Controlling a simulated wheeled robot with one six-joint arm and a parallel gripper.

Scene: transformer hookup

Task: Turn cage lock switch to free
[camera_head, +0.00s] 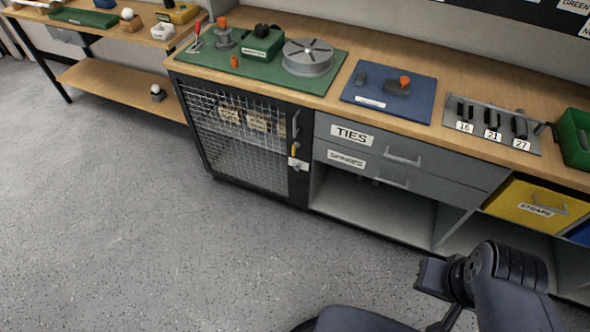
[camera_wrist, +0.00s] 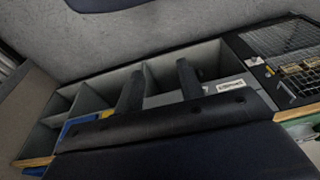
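The wire-mesh cage (camera_head: 236,138) is built into the left end of the bench, with its door closed. On the right side of its black frame are a dark vertical handle (camera_head: 295,124), a small yellow lever (camera_head: 294,150) and a pale lock plate (camera_head: 298,163) below it. The plate's lettering is too small to read. The cage's mesh (camera_wrist: 285,38) also shows at the right of the wrist view. My gripper (camera_wrist: 160,84) shows two dark fingers spread apart with nothing between them. It is away from the cage; its fingers are out of the head view.
Drawers labelled TIES (camera_head: 352,135) and SPARES (camera_head: 346,158) are right of the cage, above an open shelf (camera_head: 370,205). A yellow STRAPS bin (camera_head: 540,203) is further right. The green mat (camera_head: 262,74) lies above the cage. The grey floor (camera_head: 130,230) before the cage is clear.

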